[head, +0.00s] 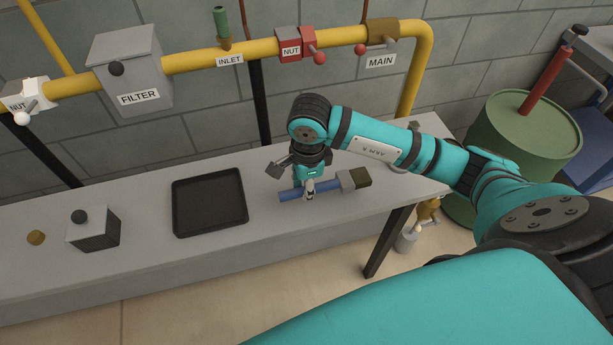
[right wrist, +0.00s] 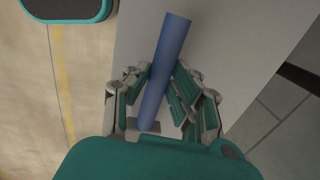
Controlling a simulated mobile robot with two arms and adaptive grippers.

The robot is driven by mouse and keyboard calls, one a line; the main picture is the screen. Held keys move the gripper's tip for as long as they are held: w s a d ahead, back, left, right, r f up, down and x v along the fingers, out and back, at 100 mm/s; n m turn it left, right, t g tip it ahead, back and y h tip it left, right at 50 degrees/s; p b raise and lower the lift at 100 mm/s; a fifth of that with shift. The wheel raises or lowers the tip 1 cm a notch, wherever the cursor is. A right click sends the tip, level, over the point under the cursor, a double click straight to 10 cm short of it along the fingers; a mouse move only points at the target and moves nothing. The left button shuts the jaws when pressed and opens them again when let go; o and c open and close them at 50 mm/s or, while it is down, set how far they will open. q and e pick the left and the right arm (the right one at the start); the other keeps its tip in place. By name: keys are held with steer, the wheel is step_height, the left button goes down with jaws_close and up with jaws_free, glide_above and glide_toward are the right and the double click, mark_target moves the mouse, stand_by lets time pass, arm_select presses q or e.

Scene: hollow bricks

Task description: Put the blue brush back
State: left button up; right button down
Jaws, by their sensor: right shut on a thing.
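The blue brush (head: 293,193) has a long blue handle and a grey ferrule with a dark olive bristle end (head: 360,177) pointing right in the head view. It is at the bench top, to the right of the black tray; whether it touches the surface I cannot tell. My right gripper (head: 309,187) is shut on its handle. In the right wrist view the handle (right wrist: 165,62) runs between the two fingers (right wrist: 162,90), and the bristle end is hidden by the gripper body. My left gripper is not in view.
The grey bench (head: 150,262) also holds a black tray (head: 211,202), a grey block with a black knob (head: 94,231) and a small brass disc (head: 36,238). A yellow pipe (head: 200,60) with a filter box (head: 130,70) and valves runs behind. A green drum (head: 525,140) stands right.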

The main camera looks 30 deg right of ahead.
steer(key=w+d, duration=0.1)
steer(key=w, duration=0.2)
steer(key=shift+w+d+f, duration=0.1)
steer(key=shift+d+f, duration=0.05)
steer(key=shift+d, duration=0.25)
steer(key=shift+f+p, duration=0.7)
steer(key=shift+f, duration=1.1)
steer(key=c, duration=1.1)
jaws_free()
steer(key=shift+c, duration=0.2)
arm_select(q)
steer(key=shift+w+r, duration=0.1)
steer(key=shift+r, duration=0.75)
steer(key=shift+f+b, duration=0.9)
steer(key=shift+b, duration=0.05)
arm_select(e)
step_height(320, 180, up, 12)
steer(key=shift+s+d, duration=0.15)
steer(key=shift+s, duration=0.15)
